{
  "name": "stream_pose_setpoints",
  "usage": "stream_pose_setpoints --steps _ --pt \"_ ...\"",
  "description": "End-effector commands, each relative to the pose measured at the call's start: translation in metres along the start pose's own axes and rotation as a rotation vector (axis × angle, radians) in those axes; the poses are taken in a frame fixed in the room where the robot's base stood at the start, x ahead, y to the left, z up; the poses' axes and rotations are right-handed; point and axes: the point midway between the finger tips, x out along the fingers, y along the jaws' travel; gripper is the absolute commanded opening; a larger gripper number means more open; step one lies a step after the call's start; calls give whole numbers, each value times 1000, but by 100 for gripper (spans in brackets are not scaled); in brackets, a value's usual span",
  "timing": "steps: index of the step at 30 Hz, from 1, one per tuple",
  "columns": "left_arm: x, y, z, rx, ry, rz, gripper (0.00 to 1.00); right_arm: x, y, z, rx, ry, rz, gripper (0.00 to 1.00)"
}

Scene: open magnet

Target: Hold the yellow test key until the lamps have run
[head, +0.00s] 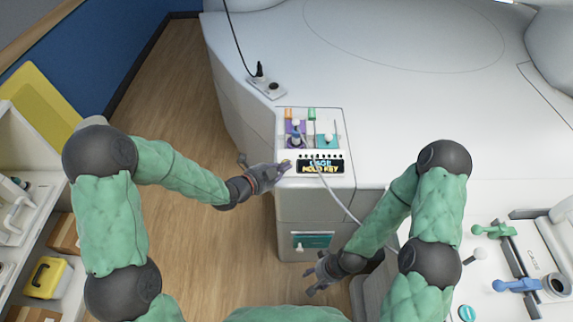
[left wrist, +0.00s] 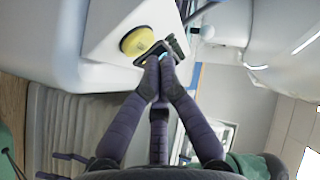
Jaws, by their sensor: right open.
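The yellow test key (left wrist: 136,41) is a round yellow button on a white panel in the left wrist view. In the head view only a small bit of it shows at the console's left edge (head: 285,161). My left gripper (head: 283,168) is beside it; its fingertips (left wrist: 160,60) are together, close to the key's edge. I cannot tell whether they touch it. A dark display (head: 320,167) reads "HOLD KEY" on its lower line. A row of small dark dots (head: 320,156), possibly the lamps, runs above it. My right gripper (head: 318,276) is open and empty, low in front of the console.
The console top holds purple and teal blocks (head: 327,140) and orange and green pieces. A pale cable (head: 340,200) hangs across its front. A socket box with a black plug (head: 260,77) stands behind. Green and blue handled parts (head: 515,285) lie on the right table.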

Motion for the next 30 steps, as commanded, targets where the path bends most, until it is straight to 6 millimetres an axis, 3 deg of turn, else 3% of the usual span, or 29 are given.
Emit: stream_pose_setpoints --steps 30 --pt "3 2 3 1 0 0 0 5 2 0 0 0 0 50"
